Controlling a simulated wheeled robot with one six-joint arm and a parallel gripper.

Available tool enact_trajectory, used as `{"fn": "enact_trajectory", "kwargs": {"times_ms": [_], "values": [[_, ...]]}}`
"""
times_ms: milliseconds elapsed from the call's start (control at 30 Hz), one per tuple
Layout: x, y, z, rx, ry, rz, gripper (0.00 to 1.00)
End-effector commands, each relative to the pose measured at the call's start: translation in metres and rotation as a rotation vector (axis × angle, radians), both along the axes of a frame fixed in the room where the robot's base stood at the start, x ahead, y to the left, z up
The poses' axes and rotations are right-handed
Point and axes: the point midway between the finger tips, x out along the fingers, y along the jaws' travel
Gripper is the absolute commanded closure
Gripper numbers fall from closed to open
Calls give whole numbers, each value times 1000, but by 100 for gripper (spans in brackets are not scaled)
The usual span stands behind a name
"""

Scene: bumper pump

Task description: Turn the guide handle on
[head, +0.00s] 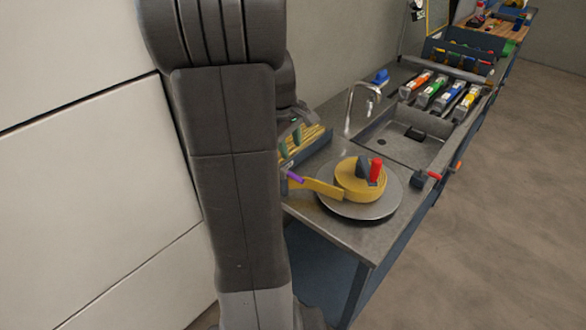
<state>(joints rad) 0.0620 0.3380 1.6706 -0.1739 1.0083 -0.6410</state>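A yellow round drum (350,187) sits on a grey metal disc (372,208) near the close end of the bench. A red upright knob (376,170) stands on a dark block on top of the drum. A flat yellow arm (318,188) reaches left from the drum and ends in a purple tip (295,177). A small red lever (434,175) sits on a dark block at the bench's right edge. I cannot tell which of these is the guide handle. My own arm fills the left middle of the view. My gripper cannot be made out; my arm may hide it.
The grey bench (350,238) holds a sink (403,150) with a tap (350,105) behind the drum. Several coloured-label items (436,92) lie in a row beyond. A tray of yellow sticks (304,144) is left of the drum. The floor (500,240) at right is clear.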

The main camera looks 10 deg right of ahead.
Motion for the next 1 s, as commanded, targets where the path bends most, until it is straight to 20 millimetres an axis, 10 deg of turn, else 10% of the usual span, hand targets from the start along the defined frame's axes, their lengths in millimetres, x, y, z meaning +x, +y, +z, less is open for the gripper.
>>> {"fn": "enact_trajectory", "kwargs": {"times_ms": [500, 1000], "values": [[11, -15, -97, 1, 4, -1, 63], [13, -18, -114, 1, 1, 0, 63]]}}
